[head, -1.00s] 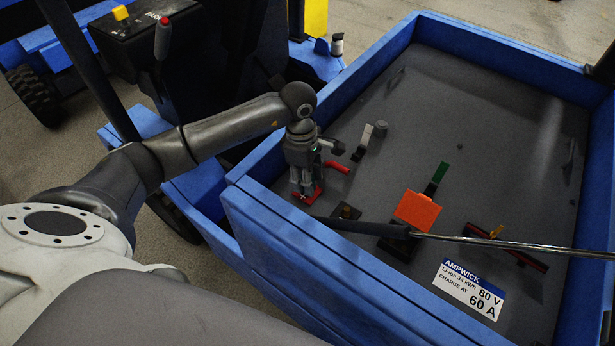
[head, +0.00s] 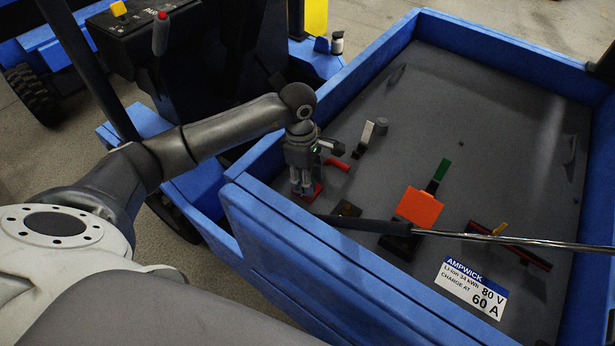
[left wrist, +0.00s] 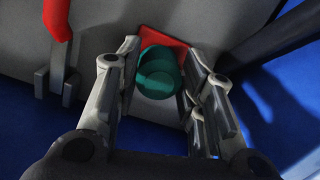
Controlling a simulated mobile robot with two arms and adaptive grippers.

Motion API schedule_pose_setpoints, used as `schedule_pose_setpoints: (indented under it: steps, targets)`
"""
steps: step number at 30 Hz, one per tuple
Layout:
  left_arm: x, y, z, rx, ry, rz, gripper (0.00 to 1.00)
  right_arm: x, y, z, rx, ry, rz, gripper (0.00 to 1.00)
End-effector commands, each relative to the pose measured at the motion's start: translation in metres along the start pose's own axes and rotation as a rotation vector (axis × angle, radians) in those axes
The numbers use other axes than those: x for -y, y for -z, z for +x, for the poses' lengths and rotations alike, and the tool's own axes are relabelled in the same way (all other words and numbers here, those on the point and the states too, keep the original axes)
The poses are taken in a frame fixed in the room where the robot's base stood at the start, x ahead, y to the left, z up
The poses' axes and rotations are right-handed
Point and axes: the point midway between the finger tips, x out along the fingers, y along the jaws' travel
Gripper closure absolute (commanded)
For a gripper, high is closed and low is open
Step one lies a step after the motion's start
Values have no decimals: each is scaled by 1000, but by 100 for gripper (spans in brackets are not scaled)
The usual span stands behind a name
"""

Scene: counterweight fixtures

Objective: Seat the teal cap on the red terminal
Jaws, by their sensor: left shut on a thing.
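My left gripper (head: 304,190) reaches down into the blue-walled battery bay near its left wall. In the left wrist view its fingers (left wrist: 160,85) are shut on the teal cap (left wrist: 158,74), which is round. The red terminal (left wrist: 163,36) shows as a red patch just beyond the cap, partly covered by it. In the head view a bit of red (head: 317,187) shows at the fingertips, and the cap is hidden by the gripper. I cannot tell whether the cap touches the terminal or is seated. My right gripper is not in view.
A red-handled lever (head: 338,164) stands close beside the gripper. An orange plate (head: 419,207), a green-tipped part (head: 440,174) and a grey lever (head: 365,136) stand farther off. A rod (head: 480,239) crosses the bay's front. The bay's far right floor is mostly clear.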

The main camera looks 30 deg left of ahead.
Motion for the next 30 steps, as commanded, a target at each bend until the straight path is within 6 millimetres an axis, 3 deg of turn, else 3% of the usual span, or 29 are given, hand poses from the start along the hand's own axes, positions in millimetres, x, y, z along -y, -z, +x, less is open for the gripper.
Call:
schedule_pose_setpoints:
  steps: [6, 7, 13, 23, 30]
  targets:
    - [0, 1, 5, 0, 0, 0, 73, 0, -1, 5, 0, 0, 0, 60]
    - [0, 1, 5, 0, 0, 0, 62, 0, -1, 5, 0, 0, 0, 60]
    - [0, 1, 4, 0, 0, 0, 38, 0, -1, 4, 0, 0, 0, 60]
    - [0, 1, 2, 0, -1, 0, 38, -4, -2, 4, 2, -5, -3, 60]
    - [-1, 1, -32, -1, -5, 0, 38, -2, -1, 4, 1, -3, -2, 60]
